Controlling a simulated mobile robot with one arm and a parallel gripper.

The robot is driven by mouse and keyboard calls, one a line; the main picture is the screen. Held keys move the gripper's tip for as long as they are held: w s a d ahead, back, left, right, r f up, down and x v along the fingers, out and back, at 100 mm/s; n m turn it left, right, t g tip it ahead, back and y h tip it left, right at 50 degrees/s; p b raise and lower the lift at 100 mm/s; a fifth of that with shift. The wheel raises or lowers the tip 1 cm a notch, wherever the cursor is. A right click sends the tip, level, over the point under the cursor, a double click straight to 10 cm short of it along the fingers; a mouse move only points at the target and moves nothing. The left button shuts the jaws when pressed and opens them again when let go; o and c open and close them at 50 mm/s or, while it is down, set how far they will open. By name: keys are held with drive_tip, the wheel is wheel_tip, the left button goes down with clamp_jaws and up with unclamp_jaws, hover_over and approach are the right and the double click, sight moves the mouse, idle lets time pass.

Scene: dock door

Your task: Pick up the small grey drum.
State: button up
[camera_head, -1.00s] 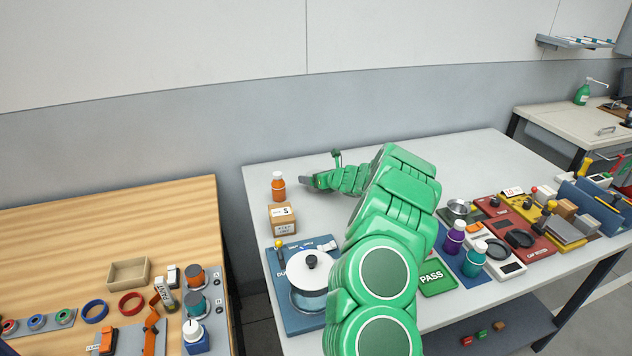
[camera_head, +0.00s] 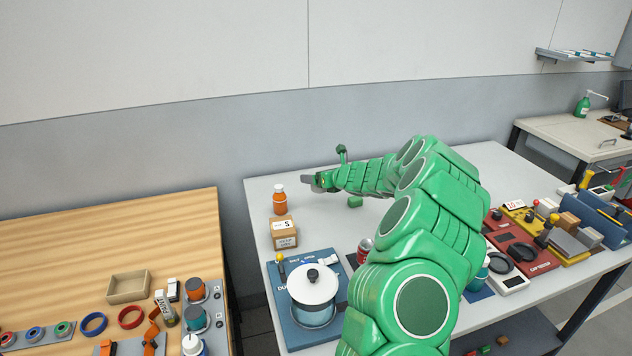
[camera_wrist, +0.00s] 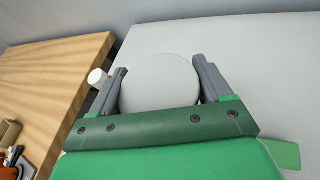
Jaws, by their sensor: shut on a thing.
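The small grey drum (camera_wrist: 160,82) shows in the wrist view as a pale grey round top between the two dark grey fingers of my gripper (camera_wrist: 163,88). The fingers are shut on its sides. Its lower part is hidden, and I cannot tell whether it is clear of the table. In the head view my gripper (camera_head: 308,180) is over the back left of the white table, and I cannot make out the drum there.
An orange bottle (camera_head: 279,200) stands behind a cardboard box (camera_head: 283,234), left of my gripper. A white-lidded pot (camera_head: 313,288) sits nearer. A small green block (camera_head: 355,201) lies beside my arm. Boards with controls fill the right side.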

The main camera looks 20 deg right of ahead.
drive_tip(key=s+a+r, duration=0.1)
drive_tip(key=s+r, duration=0.3)
drive_tip(key=s, duration=0.5)
drive_tip(key=shift+s+a+r, duration=0.25)
drive_tip(key=shift+r, duration=0.1)
